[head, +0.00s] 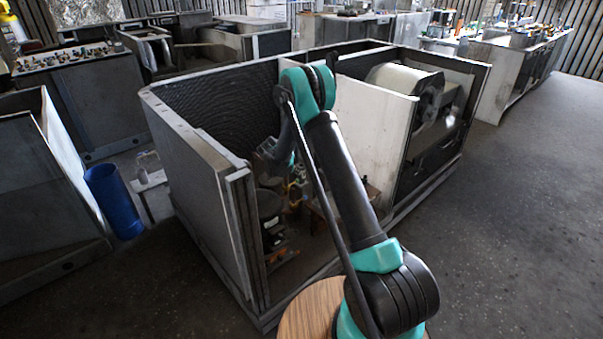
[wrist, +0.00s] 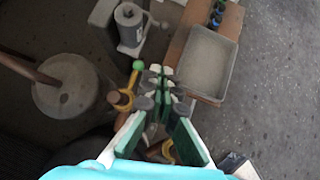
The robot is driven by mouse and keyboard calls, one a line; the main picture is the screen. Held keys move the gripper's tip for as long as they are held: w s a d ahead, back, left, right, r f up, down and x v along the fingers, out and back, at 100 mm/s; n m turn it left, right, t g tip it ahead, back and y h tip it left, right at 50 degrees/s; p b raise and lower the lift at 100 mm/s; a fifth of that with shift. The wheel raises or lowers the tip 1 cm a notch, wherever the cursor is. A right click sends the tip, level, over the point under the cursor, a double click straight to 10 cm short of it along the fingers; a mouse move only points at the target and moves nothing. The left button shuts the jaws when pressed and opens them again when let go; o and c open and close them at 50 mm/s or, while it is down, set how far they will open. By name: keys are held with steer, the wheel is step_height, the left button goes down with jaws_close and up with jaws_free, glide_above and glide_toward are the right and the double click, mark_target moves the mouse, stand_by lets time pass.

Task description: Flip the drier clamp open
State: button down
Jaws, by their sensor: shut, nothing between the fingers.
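My gripper (wrist: 160,82) shows in the wrist view with its green and white fingers together and nothing between them. The fingers appear close to the lever; contact cannot be told. In the head view my arm reaches into the grey-walled housing, and the clamp cannot be made out there.
In the wrist view, a grey round canister (wrist: 65,88) with a rod is at left, a grey cylinder (wrist: 130,22) at the top, and a shallow tray (wrist: 203,62) at upper right. The housing walls (head: 205,160) surround the work area. A blue bin (head: 114,200) stands outside.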

steer(key=w+d+r+x, duration=0.1)
steer(key=x, duration=1.1)
steer(key=shift+r, duration=0.3)
steer(key=shift+w+d, duration=0.1)
steer(key=shift+w, duration=0.05)
steer(key=shift+d, duration=0.1)
steer(key=shift+d+n, duration=0.3)
steer(key=shift+n, duration=0.1)
